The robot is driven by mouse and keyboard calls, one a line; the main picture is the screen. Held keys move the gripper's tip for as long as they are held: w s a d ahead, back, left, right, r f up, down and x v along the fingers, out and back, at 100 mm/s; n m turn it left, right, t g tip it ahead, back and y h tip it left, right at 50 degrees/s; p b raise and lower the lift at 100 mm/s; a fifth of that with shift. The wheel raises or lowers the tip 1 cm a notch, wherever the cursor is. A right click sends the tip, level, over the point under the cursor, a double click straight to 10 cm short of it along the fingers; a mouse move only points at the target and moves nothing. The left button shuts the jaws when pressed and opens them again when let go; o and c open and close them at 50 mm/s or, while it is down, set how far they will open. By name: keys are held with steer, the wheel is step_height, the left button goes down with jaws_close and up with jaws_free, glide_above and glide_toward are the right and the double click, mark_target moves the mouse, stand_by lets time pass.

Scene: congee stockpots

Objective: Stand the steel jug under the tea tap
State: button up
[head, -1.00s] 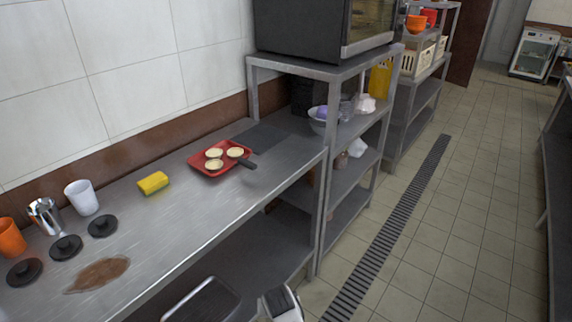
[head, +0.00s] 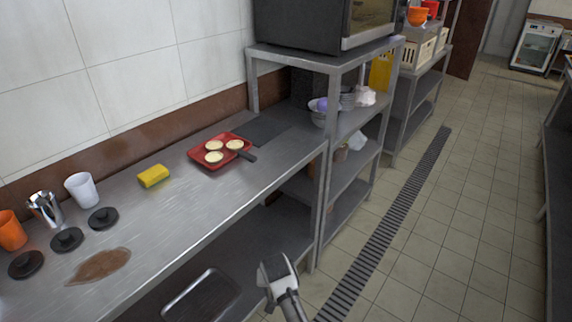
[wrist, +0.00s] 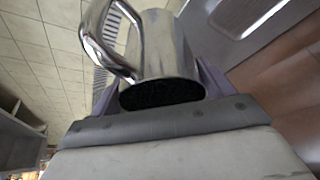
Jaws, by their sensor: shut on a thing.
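The steel jug (wrist: 165,48) fills the middle of the wrist view, shiny, with a looped handle at its left and a dark round end toward me. My gripper (wrist: 160,88) is shut on it, with a purple finger on each side of its body. In the head view, the pale end of my arm is low in the middle, in front of the counter's lower shelf. I cannot make out the jug there. No tea tap shows in either view.
The steel counter (head: 190,215) holds a red tray (head: 195,155) with pale round items, a yellow sponge (head: 153,176), a white cup (head: 81,190), a steel tumbler (head: 44,208), an orange cup (head: 11,230), black lids and a brown spill (head: 100,266). A shelf rack (head: 325,165) stands beyond. The tiled floor at right is clear.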

steer(key=w+a+r, duration=0.2)
steer(key=w+r, duration=0.1)
steer(key=r, duration=0.1)
steer(key=s+d+f, duration=0.1)
steer(key=s+f, duration=0.2)
steer(key=s+d+f, duration=0.2)
steer(key=s+f, duration=0.1)
steer(key=f, duration=0.1)
steer(key=s+d+f, duration=0.1)
steer(key=s+f, duration=0.2)
steer(key=s, duration=0.1)
steer(key=shift+d+f, duration=0.35)
steer(key=shift+w+a+f+b, duration=0.1)
steer(key=shift+w+f+b, duration=0.1)
steer(key=shift+b, duration=0.25)
stand_by(0.6)
